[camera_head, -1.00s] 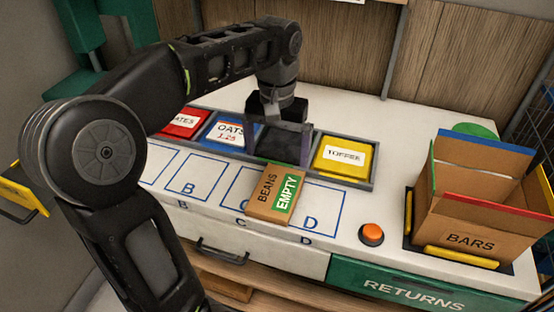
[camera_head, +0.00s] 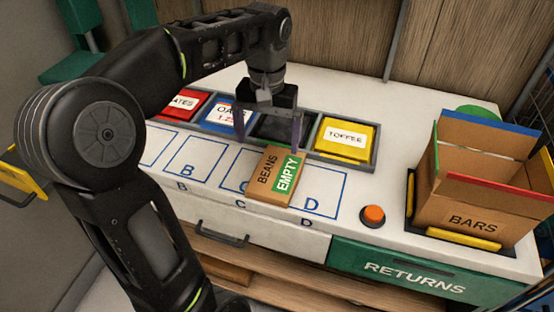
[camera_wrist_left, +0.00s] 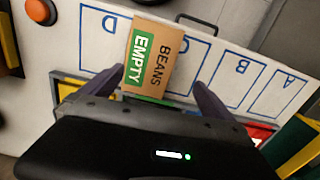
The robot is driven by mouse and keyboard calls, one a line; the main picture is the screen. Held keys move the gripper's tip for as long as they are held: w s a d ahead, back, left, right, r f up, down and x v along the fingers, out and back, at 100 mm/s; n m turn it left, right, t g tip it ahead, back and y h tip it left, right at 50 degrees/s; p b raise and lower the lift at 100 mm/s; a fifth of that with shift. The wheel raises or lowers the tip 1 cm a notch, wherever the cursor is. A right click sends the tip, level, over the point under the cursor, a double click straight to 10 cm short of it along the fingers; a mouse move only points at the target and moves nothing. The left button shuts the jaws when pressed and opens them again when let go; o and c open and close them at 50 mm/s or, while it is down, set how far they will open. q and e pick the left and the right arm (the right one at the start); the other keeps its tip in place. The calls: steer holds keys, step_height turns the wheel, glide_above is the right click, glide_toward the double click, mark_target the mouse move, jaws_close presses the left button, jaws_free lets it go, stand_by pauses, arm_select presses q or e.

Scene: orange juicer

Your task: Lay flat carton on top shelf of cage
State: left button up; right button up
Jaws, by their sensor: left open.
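A brown carton marked BEANS with a green EMPTY label (camera_head: 277,178) lies on the white counter, across the outlined spaces C and D. It also shows in the wrist view (camera_wrist_left: 152,60), between the fingers in the picture. My left gripper (camera_head: 268,143) is open and empty, at the carton's far edge, in front of a dark empty compartment. I cannot tell whether the fingers touch the carton. A dark wire mesh (camera_head: 545,95), perhaps the cage, is cut off at the right edge; its top shelf is not visible. My right gripper is not in view.
An open carton marked BARS (camera_head: 475,195) stands at the right, with yellow clamps at its base. An orange button (camera_head: 373,216) sits left of it. A tray holds red, blue OATS and yellow TOFFEE (camera_head: 345,138) packs. A green RETURNS panel (camera_head: 415,277) fronts the counter.

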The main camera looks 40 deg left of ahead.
mark_target(277, 171)
arm_select(q)
steer(key=shift+w+d+f+m, duration=0.2)
steer(key=shift+d+f, duration=0.2)
steer(key=shift+d, duration=0.15)
steer(key=shift+w+d+f+m, duration=0.1)
steer(key=shift+w+d+f, duration=0.1)
steer(key=shift+d+f, duration=0.3)
steer(key=shift+r, duration=0.1)
steer(key=shift+f, duration=1.3)
steer(key=shift+w+a+f, duration=0.1)
steer(key=shift+f, duration=1.2)
steer(key=shift+w+a+f, duration=0.1)
steer(key=shift+f, duration=1.2)
steer(key=shift+c, duration=0.2)
